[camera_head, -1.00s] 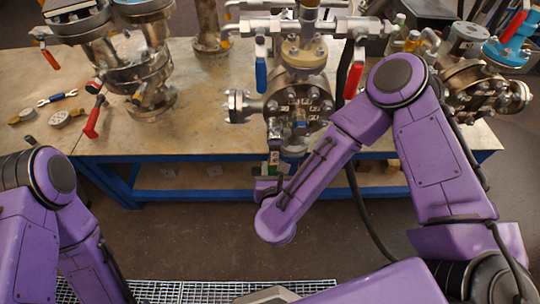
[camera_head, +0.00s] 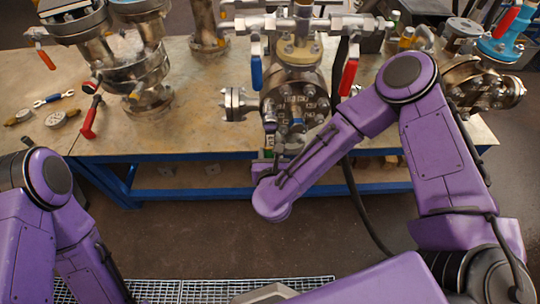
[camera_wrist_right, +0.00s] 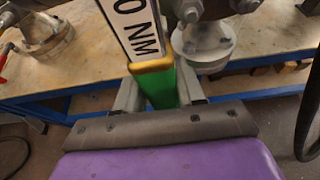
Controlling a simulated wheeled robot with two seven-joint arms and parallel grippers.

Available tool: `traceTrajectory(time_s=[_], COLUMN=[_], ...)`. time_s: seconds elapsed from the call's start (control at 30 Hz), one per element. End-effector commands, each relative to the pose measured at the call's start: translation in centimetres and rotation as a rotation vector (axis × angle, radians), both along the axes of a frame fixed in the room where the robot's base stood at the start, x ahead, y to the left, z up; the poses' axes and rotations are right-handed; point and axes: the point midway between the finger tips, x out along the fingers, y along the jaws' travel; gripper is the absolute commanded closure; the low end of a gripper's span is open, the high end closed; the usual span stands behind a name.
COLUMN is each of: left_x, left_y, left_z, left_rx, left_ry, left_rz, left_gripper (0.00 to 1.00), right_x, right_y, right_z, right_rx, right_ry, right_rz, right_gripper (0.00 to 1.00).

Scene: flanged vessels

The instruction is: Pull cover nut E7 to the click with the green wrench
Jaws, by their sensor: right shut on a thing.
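The vessel's round cover flange (camera_head: 297,103) faces me at the middle of the bench, ringed by nuts with small label plates. The labels are too small to read, so I cannot tell which nut is E7. My right gripper (camera_head: 268,162) is just below and in front of the cover. In the right wrist view, the right gripper (camera_wrist_right: 160,95) is shut on the green wrench (camera_wrist_right: 160,88), across its green grip. A yellow band and a white plate reading "0 NM" lie beyond the grip. The wrench's head is hidden. My left gripper is out of view.
A blue lever (camera_head: 257,72) and a red lever (camera_head: 348,77) hang above the cover. A side flange (camera_head: 237,104) sticks out left. On the bench (camera_head: 200,135) lie a blue spanner (camera_head: 54,98) and a red-handled valve (camera_head: 91,117). A black hose (camera_head: 367,215) hangs right.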

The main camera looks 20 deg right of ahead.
Motion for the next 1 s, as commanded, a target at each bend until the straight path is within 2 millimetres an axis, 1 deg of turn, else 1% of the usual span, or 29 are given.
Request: traceTrajectory(time_s=[0.5, 0.77, 0.87, 1.0], left_x=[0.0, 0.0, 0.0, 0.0], left_y=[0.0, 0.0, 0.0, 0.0], left_z=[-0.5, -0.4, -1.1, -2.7], left_rx=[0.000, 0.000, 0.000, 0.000], left_ry=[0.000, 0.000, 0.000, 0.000], left_rz=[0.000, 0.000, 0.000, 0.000], left_gripper=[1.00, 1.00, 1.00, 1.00], right_x=[2.0, 2.1, 2.2, 2.5], right_y=[-0.3, -0.3, 0.0, 1.0], right_z=[0.0, 0.0, -0.3, -0.5], right_rx=[0.002, 0.002, 0.026, 0.112], right_ry=[-0.003, -0.003, -0.009, -0.033], right_rz=[0.000, 0.001, 0.001, 0.000], right_gripper=[0.98, 0.98, 0.98, 0.98])
